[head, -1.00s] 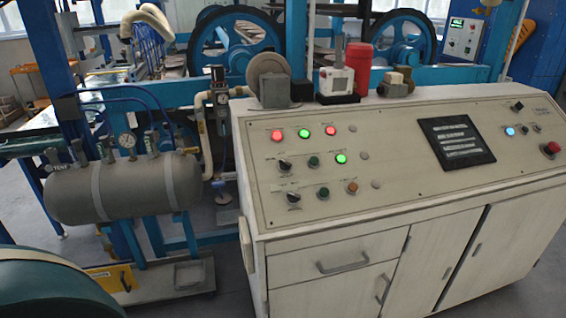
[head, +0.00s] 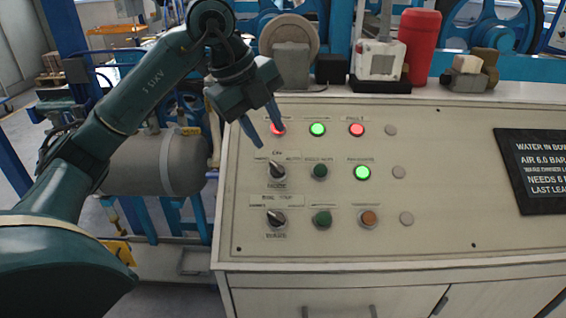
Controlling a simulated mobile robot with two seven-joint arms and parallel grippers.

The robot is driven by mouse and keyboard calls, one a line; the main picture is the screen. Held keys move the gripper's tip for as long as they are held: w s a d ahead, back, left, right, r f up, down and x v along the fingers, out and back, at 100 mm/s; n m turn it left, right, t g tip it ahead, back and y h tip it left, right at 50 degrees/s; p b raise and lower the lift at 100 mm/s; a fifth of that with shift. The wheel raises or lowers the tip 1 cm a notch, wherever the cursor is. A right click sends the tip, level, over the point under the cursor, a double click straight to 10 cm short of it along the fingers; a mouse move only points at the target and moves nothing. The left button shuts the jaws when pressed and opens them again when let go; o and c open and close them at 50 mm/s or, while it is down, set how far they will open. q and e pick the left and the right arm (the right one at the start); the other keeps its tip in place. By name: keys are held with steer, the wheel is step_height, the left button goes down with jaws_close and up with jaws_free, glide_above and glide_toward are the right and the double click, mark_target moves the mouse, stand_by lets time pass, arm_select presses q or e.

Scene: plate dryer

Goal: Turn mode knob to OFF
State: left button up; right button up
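The mode knob (head: 277,171) is a black selector in a metal ring on the left of the sloped control panel (head: 450,215). The plate below it seems to read MODE; small lettering is above and at both sides, too blurred to read surely. Its black handle seems tilted to the upper left. My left gripper (head: 264,138) comes in from the upper left, its two blue fingers apart and empty. The fingertips are just above the knob in the picture; I see no contact. One finger overlaps the red lamp (head: 279,129). My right gripper is out of view.
A similar black knob (head: 276,218) sits below. A dark display (head: 535,172) is far right.

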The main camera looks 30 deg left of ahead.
mark_target(277, 166)
arm_select(q)
steer(key=shift+n+y, duration=0.5)
steer(key=shift+y, duration=0.1)
steer(key=x, duration=0.3)
steer(key=a+x, duration=0.1)
steer(key=x, duration=0.3)
steer(key=a+x, duration=0.1)
steer(key=x, duration=0.2)
steer(key=shift+w+f, duration=0.25)
steer(key=shift+w, duration=0.25)
steer(key=shift+w+d+f, duration=0.1)
steer(key=shift+w+f, duration=0.1)
steer(key=shift+f, duration=0.3)
steer(key=shift+c, duration=0.5)
steer(key=c, duration=0.5)
